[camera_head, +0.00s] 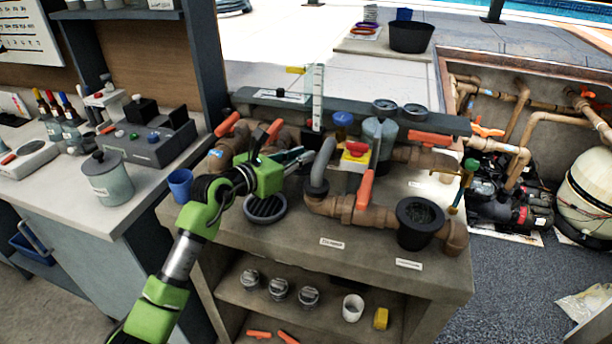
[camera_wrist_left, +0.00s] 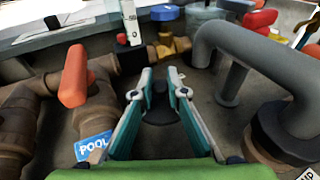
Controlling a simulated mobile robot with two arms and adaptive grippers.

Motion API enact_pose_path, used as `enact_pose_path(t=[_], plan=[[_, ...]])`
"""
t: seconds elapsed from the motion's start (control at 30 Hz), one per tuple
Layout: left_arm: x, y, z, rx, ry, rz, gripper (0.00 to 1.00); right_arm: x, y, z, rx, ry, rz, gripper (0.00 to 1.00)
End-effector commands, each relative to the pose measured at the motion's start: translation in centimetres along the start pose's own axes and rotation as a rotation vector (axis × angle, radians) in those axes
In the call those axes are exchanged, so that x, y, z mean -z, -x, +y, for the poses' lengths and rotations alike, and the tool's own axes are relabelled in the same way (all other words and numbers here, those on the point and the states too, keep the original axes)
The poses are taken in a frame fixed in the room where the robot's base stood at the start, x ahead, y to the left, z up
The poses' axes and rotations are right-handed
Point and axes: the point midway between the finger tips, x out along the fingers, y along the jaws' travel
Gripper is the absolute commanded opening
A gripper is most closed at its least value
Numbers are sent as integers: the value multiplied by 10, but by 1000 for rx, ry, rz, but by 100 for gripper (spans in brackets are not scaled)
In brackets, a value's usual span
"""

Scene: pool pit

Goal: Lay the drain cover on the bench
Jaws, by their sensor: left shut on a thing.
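My right gripper is not in view.
Pipes with orange handles (camera_head: 366,190) and a grey hose (camera_head: 324,165) stand close to my left gripper. A blue cup (camera_head: 181,186) is left of the disc. A black basket (camera_head: 420,222) stands at the right. The bench front has some free room.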

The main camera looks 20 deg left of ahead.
Motion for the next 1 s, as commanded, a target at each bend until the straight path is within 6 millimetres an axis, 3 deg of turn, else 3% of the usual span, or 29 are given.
enact_pose_path(t=[0.17,0.37,0.77,0.8,0.83,1.0], plan=[[22,-4,0,1,2,1,0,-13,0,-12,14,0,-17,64],[49,-10,-1,1,0,-1,0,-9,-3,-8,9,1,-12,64],[55,-11,0,0,-1,-2,0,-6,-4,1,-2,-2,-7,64],[55,-11,0,1,-1,-1,21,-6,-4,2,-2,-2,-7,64],[55,-11,0,1,-1,-1,29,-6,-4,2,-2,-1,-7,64],[55,-11,0,0,-1,-1,30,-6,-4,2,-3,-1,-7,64]])
